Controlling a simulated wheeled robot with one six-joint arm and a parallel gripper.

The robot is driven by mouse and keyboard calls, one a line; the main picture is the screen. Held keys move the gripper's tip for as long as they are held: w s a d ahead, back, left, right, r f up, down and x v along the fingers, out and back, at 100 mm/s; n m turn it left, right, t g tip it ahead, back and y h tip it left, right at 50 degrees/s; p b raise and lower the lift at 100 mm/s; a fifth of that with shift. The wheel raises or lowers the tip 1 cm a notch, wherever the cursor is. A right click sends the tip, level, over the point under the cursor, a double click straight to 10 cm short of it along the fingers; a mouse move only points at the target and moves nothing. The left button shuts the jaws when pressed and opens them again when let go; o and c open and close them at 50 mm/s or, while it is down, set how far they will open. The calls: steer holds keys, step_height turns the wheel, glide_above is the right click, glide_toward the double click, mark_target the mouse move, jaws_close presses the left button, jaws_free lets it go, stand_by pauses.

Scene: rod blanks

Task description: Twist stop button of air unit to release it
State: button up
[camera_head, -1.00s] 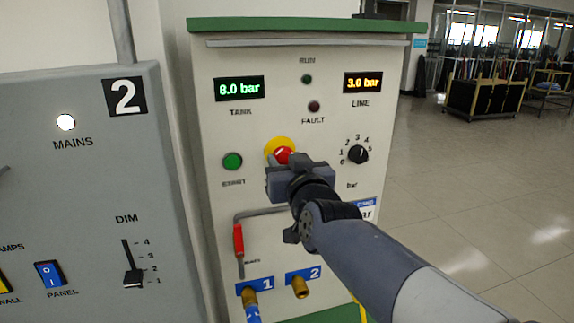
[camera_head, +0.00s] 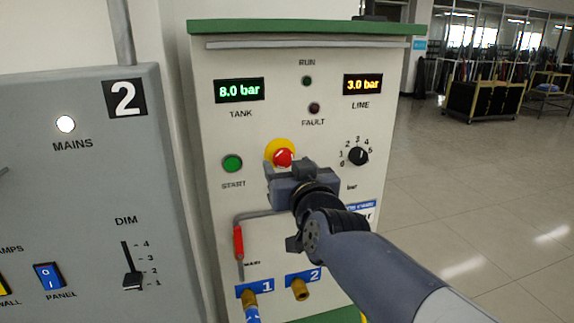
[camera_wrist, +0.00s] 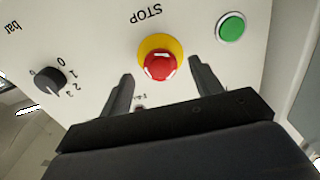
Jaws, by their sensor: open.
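The stop button is a red mushroom head (camera_head: 283,157) on a yellow round plate (camera_head: 279,146), on the pale front of the air unit (camera_head: 330,130). The wrist view shows the red head (camera_wrist: 160,66) with white marks, the yellow plate (camera_wrist: 160,42) and the word STOP, upside down. My gripper (camera_wrist: 163,82) is open, its two fingers apart on either side of the button's lower edge in that view. They do not appear to touch it. In the head view my gripper (camera_head: 286,172) is just below the button and hides part of the panel.
A green START button (camera_head: 232,162) is left of the stop button, and a black pressure knob (camera_head: 358,155) is right of it. A red-handled lever (camera_head: 239,243) and two brass outlets are below. A grey panel marked 2 (camera_head: 90,190) stands at left.

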steer(key=p+v, duration=0.2)
steer(key=v, duration=0.7)
steer(key=b+x, duration=0.2)
steer(key=x, duration=0.8)
steer(key=shift+w+a, duration=0.1)
steer(key=shift+w, duration=0.25)
steer(key=shift+w+p, duration=0.1)
steer(key=shift+p, duration=0.2)
